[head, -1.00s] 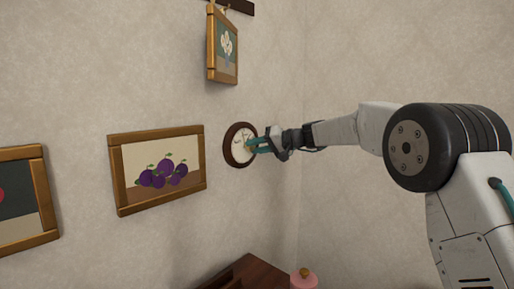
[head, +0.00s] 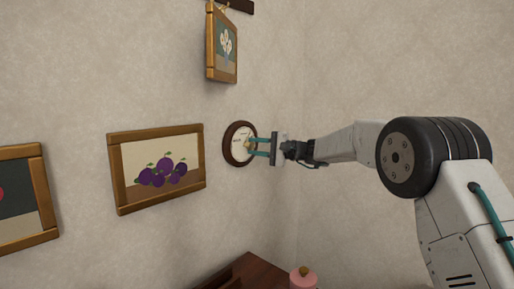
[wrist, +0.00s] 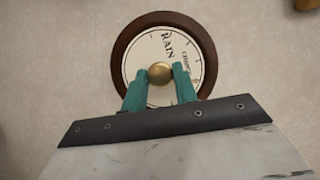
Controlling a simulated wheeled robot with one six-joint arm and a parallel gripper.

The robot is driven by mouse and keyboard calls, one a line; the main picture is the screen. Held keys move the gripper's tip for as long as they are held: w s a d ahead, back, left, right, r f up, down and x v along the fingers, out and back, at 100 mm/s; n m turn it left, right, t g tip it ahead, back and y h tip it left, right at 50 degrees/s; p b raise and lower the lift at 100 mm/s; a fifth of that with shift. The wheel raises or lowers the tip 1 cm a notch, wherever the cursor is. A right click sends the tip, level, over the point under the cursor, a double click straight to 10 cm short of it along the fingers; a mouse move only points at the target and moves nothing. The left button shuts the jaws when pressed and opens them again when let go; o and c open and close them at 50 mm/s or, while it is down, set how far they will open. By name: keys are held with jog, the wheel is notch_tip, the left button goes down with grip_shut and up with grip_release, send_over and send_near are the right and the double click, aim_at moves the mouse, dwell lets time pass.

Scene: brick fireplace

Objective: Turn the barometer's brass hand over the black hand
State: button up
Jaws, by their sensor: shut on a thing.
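The barometer (head: 229,147) hangs on the wall, a round dark brown wooden rim around a cream dial; it also shows in the wrist view (wrist: 124,43). The dial reads "RAIN" near its top in the wrist view, with part of another word to the right. My gripper (head: 249,147) reaches the dial from the right. Its teal fingers, seen in the wrist view (wrist: 160,74), are shut on the round brass knob (wrist: 160,70) at the dial's centre. I cannot make out the brass hand or the black hand; the fingers and gripper body cover the lower dial.
A framed plum picture (head: 160,165) hangs left of the barometer, and a framed flower picture (head: 222,44) above it. Another frame (head: 30,200) is at far left. Below stand a dark wooden top (head: 258,271) and a pink lidded jar (head: 303,279). The wall right of the barometer is bare.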

jog(key=shift+f+m, duration=0.1)
jog(key=shift+m, duration=0.4)
jog(key=o, duration=1)
jog(key=shift+a, duration=0.1)
jog(key=shift+c, duration=0.2)
jog(key=v, duration=0.8)
jog(key=shift+f, duration=0.2)
